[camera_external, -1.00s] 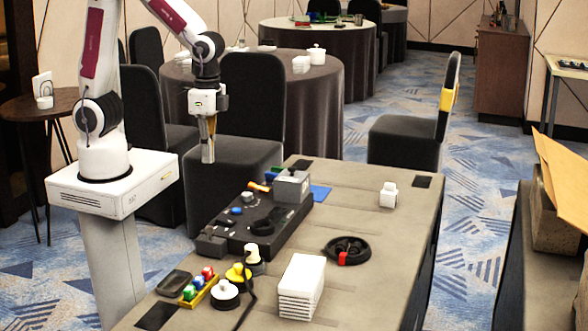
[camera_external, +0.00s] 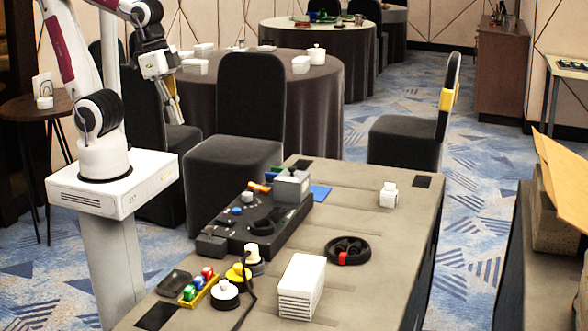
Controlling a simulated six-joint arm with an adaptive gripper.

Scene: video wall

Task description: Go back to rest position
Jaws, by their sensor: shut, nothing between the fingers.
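My gripper (camera_external: 173,108) hangs at the upper left, above and behind the left side of the work table (camera_external: 385,245). Its fingers point down and slightly right. It is shut and empty, apart from every object on the table. My arm is folded back over its white base. Behind the gripper are a dark chair and the round table.
The work table holds a black tray (camera_external: 262,232) with a grey box (camera_external: 291,187), a stack of white blocks (camera_external: 302,287), a black ring-shaped item (camera_external: 348,250), a white container (camera_external: 389,194) and a yellow rack (camera_external: 200,291). A black chair (camera_external: 250,110) stands right of my gripper.

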